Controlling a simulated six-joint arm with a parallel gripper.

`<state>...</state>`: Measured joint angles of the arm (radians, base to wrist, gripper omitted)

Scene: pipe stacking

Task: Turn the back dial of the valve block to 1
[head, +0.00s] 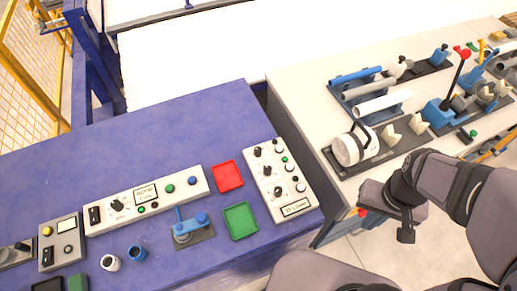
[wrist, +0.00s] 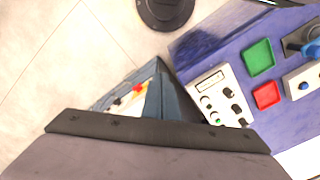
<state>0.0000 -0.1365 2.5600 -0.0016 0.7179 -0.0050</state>
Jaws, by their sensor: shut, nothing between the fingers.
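A pale control panel (head: 280,180) with several black dials, small buttons and a label on its near end lies at the right end of the blue table. I cannot read its label surely, nor tell surely that it is the valve block. Its rearmost black dial (head: 258,152) shows in the head view; its setting is too small to read. The panel also shows in the wrist view (wrist: 215,95), its far end partly hidden by my gripper (wrist: 160,128). In the head view my gripper (head: 390,200) is shut and empty, right of the panel and apart from it.
A red tray (head: 228,176) and a green tray (head: 241,221) lie left of the panel. A blue-handled fixture (head: 190,228) and a long control box (head: 147,199) stand further left. A grey bench (head: 290,85) with pipes and fixtures stands right, across a gap.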

